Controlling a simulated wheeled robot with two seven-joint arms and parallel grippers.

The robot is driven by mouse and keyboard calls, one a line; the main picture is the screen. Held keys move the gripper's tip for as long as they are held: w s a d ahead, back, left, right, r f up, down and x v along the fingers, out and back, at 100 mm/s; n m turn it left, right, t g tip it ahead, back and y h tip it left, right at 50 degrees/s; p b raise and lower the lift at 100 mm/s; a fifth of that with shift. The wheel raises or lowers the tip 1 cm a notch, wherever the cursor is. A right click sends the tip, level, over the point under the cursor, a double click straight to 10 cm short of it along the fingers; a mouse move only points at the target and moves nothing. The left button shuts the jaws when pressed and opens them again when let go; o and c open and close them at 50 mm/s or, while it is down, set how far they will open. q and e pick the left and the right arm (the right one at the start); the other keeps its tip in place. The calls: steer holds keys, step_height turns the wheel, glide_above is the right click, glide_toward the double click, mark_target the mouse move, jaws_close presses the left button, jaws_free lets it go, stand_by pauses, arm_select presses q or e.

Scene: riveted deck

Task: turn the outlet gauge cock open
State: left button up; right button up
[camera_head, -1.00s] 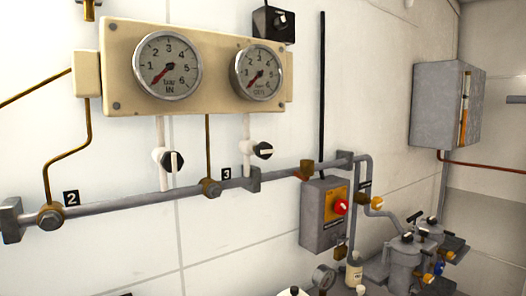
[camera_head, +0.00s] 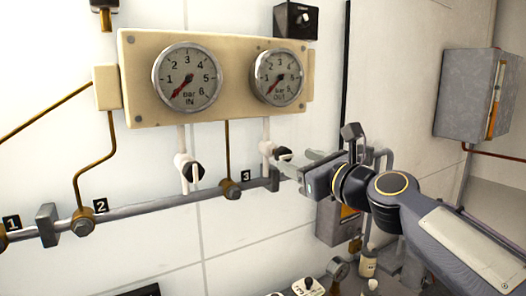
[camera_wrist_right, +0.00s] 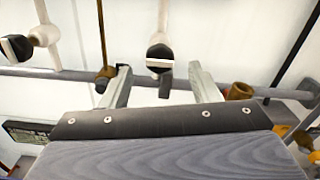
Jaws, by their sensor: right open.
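The outlet gauge (camera_head: 278,77), marked OUT, is the right dial on the cream panel. Its cock (camera_head: 267,149) is on the white pipe below it, largely hidden by my right gripper in the head view. In the right wrist view the outlet gauge cock (camera_wrist_right: 160,57) is a black round knob with a white bar lying crosswise to its pipe. My right gripper (camera_head: 291,163) is open at the cock. In the wrist view its two fingers (camera_wrist_right: 160,68) stand apart on either side of the knob, with gaps visible. My left gripper is not in view.
The inlet gauge (camera_head: 187,80) and its cock (camera_head: 195,171) are to the left, that cock's white bar along its pipe. A grey horizontal pipe (camera_head: 140,210) runs just below the cocks. A grey switch box (camera_head: 331,222) is under my right arm.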

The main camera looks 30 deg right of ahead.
mark_target(287, 156)
steer(key=w, duration=0.6)
steer(key=shift+w+a+f, duration=0.1)
steer(key=shift+w+a, duration=0.15)
steer(key=shift+w, duration=0.1)
steer(key=c, duration=1)
